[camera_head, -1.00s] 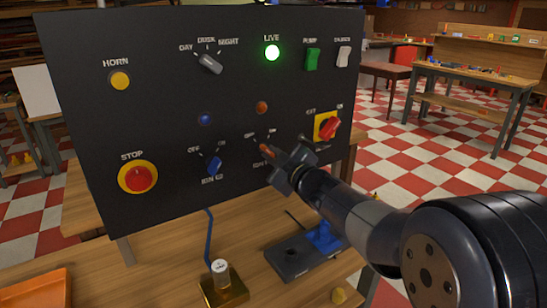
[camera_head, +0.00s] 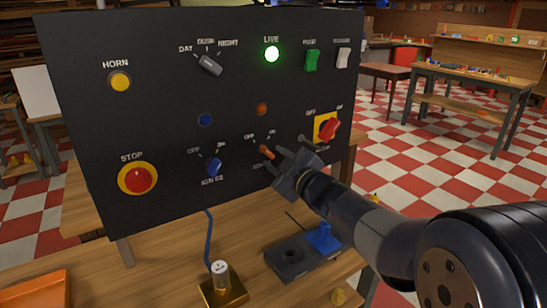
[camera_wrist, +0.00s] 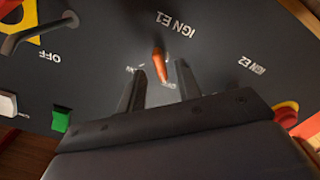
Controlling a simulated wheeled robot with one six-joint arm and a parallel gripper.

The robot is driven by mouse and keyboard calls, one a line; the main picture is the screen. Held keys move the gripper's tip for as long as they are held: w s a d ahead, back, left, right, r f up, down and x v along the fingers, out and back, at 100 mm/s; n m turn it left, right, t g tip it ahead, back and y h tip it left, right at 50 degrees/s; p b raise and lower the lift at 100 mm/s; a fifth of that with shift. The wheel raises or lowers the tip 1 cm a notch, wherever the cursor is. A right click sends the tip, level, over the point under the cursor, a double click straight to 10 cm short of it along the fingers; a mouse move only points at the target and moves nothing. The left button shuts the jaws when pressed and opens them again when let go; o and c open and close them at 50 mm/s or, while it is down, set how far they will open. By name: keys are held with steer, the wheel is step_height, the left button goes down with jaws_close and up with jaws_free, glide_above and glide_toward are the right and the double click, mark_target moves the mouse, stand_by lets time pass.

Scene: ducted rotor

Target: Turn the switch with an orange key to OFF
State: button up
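The switch with the orange key (camera_head: 266,152) is on the lower middle of the black panel, and it also shows in the wrist view (camera_wrist: 160,66), below the IGN E1 label there. In the head view its key slants up-left, toward the left one of its two small labels. My gripper (camera_head: 284,157) is just right of the key, close to the panel. In the wrist view my gripper (camera_wrist: 161,68) has its fingers apart, one on each side of the key. I see gaps between the key and both fingers. My gripper hides part of the switch's label in the head view.
The blue IGN E2 key (camera_head: 213,167) is left of the orange one. A red-yellow rotary switch (camera_head: 328,127) is close on the right. The red STOP button (camera_head: 138,179) is lower left. The LIVE lamp (camera_head: 272,54) glows green. A dark fixture (camera_head: 290,261) stands on the bench below.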

steer(key=v, duration=0.8)
steer(key=shift+s+d, duration=0.25)
steer(key=shift+s, duration=0.05)
steer(key=x, duration=1)
steer(key=shift+w+a, duration=0.2)
steer(key=shift+a, duration=0.05)
steer(key=shift+w, duration=0.15)
